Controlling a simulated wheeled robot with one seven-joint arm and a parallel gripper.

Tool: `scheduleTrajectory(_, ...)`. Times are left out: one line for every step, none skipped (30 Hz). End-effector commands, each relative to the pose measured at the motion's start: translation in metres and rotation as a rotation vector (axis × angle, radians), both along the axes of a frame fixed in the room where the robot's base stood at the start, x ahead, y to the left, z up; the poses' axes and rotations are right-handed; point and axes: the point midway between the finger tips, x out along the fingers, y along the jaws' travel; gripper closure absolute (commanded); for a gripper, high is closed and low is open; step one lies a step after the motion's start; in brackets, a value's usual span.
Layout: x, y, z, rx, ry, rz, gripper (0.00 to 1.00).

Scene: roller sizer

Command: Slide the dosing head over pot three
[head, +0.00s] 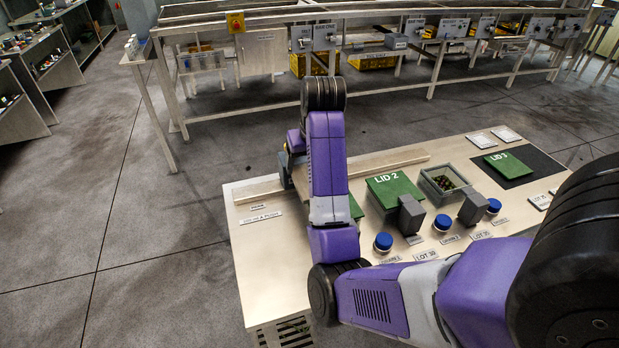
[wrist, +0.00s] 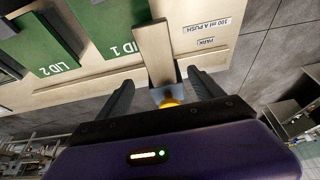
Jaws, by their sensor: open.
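In the wrist view my gripper (wrist: 160,88) is open. Its two dark fingers stand on either side of a small grey block with a yellow knob (wrist: 170,102), at the near end of a beige bar (wrist: 153,48). This looks like the dosing head, at the PARK end of the rail; I cannot tell whether the fingers touch it. In the head view my arm hides my gripper and most of the dosing head. Pot three (head: 424,188) is an open grey square box with dark round contents. Its green lid, LID 3 (head: 508,165), lies on a dark mat.
A long rail (head: 388,160) runs along the table's back edge. LID 2 (head: 394,190) covers the pot left of pot three; LID 1 (wrist: 115,30) is further left. Grey blocks (head: 474,207) and blue buttons (head: 442,222) stand in front. Bare tabletop (head: 252,240) shows at left.

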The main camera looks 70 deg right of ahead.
Motion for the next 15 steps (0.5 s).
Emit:
scheduleTrajectory(0.0,-0.001,-0.001,0.007,-0.002,0.0,0.24)
scheduleTrajectory(0.001,-0.001,-0.003,0.009,-0.003,0.0,0.24)
scheduleTrajectory(0.002,-0.002,-0.006,0.011,-0.002,0.002,0.24)
scheduleTrajectory(0.002,-0.003,-0.01,0.011,-0.002,0.001,0.24)
scheduleTrajectory(0.004,-0.004,-0.014,0.011,-0.002,0.001,0.24)
scheduleTrajectory(0.005,-0.005,-0.019,0.011,-0.001,0.002,0.24)
scheduleTrajectory(0.006,-0.006,-0.024,0.011,0.0,0.002,0.24)
scheduleTrajectory(0.007,-0.008,-0.029,0.011,0.001,0.002,0.24)
scheduleTrajectory(0.009,-0.01,-0.034,0.01,-0.001,0.002,0.24)
scheduleTrajectory(0.01,-0.011,-0.039,0.01,0.001,0.001,0.24)
scheduleTrajectory(0.011,-0.013,-0.043,0.009,0.0,0.001,0.24)
scheduleTrajectory(0.012,-0.014,-0.048,0.009,0.0,0.001,0.24)
scheduleTrajectory(0.014,-0.016,-0.052,0.008,-0.001,0.001,0.24)
scheduleTrajectory(0.014,-0.017,-0.055,0.009,-0.001,0.0,0.24)
scheduleTrajectory(0.016,-0.018,-0.059,0.008,-0.002,0.0,0.24)
